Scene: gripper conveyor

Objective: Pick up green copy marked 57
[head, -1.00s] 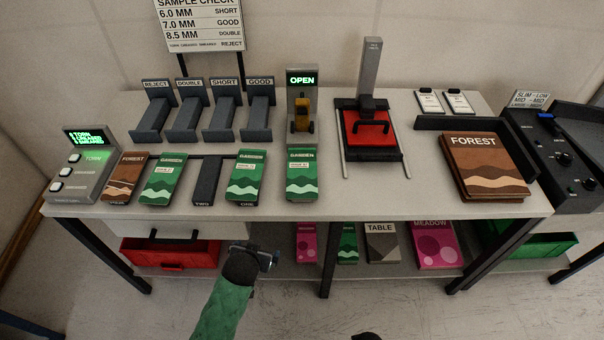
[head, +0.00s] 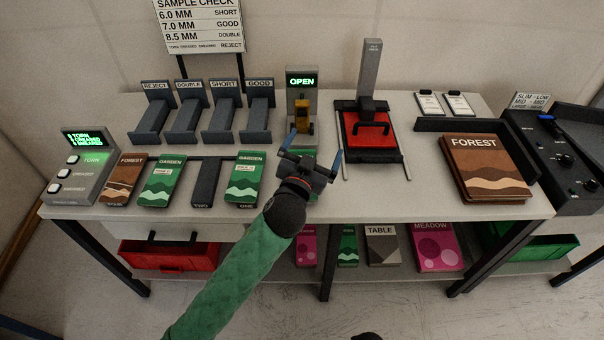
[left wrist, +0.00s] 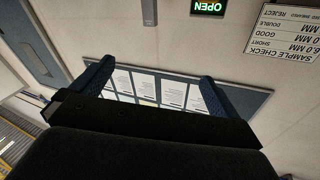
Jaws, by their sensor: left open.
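Green copies labelled GARDEN lie on the table: one at the left (head: 163,181) and one left of centre (head: 245,178). A third, in front of the gauge with the OPEN display (head: 301,81), is almost wholly hidden by my left gripper (head: 312,151). The number labels are too small to read, so I cannot tell which copy is marked 57. My left gripper is open and empty, its fingers spread above the hidden copy and in front of the gauge. In the left wrist view its fingers (left wrist: 153,90) stand apart with nothing between them. My right gripper is not in view.
A brown FOREST copy (head: 125,177) and a button box (head: 79,173) are at the left. Dark sorting stands (head: 205,113) line the back. A red press (head: 370,130) stands right of the gauge, with a FOREST stack (head: 484,165) beyond. More copies lie on the lower shelf.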

